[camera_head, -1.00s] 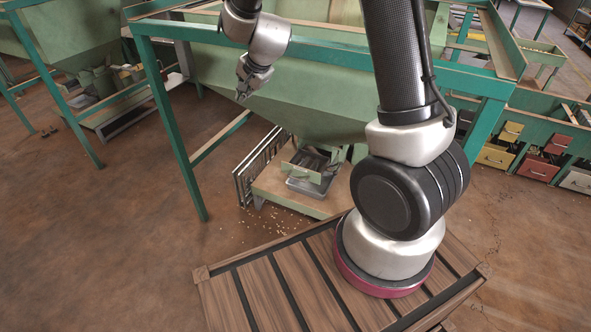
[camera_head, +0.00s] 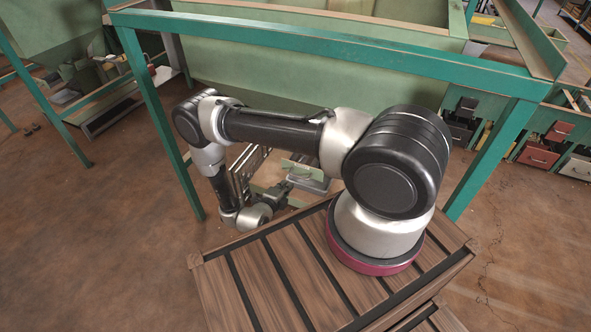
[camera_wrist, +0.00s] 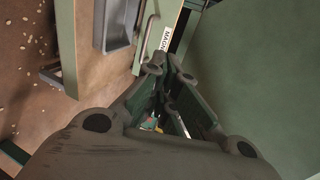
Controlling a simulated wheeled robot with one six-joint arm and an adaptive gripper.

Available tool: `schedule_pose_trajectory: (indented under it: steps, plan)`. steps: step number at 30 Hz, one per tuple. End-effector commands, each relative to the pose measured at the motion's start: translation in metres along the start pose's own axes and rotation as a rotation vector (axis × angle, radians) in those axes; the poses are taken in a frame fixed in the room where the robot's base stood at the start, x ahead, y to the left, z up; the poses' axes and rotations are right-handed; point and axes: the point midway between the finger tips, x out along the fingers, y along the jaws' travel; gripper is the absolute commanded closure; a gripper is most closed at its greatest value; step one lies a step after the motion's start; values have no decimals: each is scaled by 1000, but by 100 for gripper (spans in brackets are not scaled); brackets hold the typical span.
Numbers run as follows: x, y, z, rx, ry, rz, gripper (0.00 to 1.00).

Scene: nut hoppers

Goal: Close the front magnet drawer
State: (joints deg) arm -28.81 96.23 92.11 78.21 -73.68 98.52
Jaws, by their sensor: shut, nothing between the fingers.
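The front magnet drawer shows in the wrist view as a pale green front (camera_wrist: 160,12) with a metal bar handle (camera_wrist: 146,38) and a white label, partly readable as "MAGN". In the head view its pale green front (camera_head: 301,171) shows under the hopper, beyond my gripper (camera_head: 283,191). In the wrist view my gripper (camera_wrist: 168,68) is shut and empty. Its fingertips are at the lower end of the drawer front, close to the handle and label. I cannot tell whether they touch. How far the drawer stands out is unclear.
A grey metal tray (camera_wrist: 118,25) lies beside the drawer front in the wrist view. A barred metal rack (camera_head: 243,170) stands left of the drawer. Teal frame legs (camera_head: 160,115) flank the hopper (camera_head: 300,75). Pale nuts lie scattered on the brown floor.

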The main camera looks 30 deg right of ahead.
Motion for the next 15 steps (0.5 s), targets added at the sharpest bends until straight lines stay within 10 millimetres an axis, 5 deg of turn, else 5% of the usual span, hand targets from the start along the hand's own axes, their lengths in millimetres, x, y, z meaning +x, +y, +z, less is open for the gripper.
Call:
schedule_pose_trajectory:
  steps: [5,15]
  plan:
    - [16,1,-4,5,6,-10,100]
    - [88,0,-4,5,7,-8,100]
